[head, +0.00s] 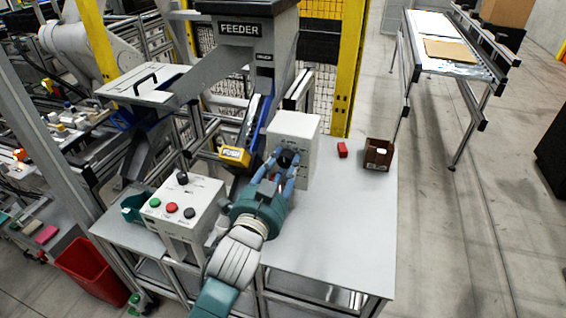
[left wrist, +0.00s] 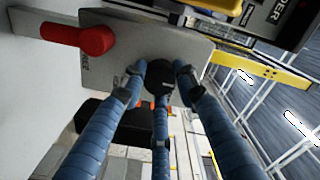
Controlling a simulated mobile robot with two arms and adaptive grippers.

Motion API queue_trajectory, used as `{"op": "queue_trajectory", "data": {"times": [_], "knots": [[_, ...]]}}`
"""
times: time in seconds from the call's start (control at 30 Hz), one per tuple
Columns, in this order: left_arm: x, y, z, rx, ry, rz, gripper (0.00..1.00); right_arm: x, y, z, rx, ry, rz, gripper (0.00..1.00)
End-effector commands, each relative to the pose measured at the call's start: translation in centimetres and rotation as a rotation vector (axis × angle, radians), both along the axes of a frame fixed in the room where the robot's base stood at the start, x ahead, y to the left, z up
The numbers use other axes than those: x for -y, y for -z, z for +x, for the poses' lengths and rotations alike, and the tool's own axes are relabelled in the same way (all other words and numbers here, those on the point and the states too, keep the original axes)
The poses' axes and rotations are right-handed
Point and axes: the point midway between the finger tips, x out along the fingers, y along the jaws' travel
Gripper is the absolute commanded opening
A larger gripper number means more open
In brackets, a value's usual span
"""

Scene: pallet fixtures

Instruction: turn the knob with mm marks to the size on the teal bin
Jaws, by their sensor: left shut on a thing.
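A black knob (head: 287,158) sits on the front of a light box (head: 296,125) on the table. It also shows in the left wrist view (left wrist: 160,74), against a grey plate. My left gripper (head: 284,168) is shut on this knob, its blue fingers around it. In the left wrist view the fingers (left wrist: 160,85) close around the knob's sides. The marks around the knob are too small or covered to read. A teal bin (head: 133,207) stands at the table's left end; no size can be read on it. My right gripper is not in view.
A control box (head: 186,208) with green and red buttons and black knobs stands left of my arm. A red piece (head: 342,149) and a brown box (head: 378,154) are to the right. The feeder (head: 240,35) rises behind. The table's front right is clear.

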Motion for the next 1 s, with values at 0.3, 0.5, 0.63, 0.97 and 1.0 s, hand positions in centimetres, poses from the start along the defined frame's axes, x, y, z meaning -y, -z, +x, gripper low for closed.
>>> {"op": "queue_trajectory", "data": {"times": [0.3, 0.5, 0.63, 0.97, 1.0], "knots": [[0.2, 0.1, -0.1, -0.005, 0.004, -0.010, 0.04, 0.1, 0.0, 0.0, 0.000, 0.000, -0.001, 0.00], [0.2, 0.0, -0.1, -0.004, 0.004, -0.009, 0.49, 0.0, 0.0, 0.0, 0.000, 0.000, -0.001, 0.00], [0.1, 0.0, 0.0, -0.002, 0.002, -0.008, 0.49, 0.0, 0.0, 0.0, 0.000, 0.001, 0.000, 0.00], [-0.5, 0.1, -1.6, -0.002, 0.001, -0.006, 0.49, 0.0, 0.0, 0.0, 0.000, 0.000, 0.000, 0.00], [-0.6, 0.1, -2.3, -0.003, 0.002, -0.005, 0.49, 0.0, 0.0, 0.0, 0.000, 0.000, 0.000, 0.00]]}}
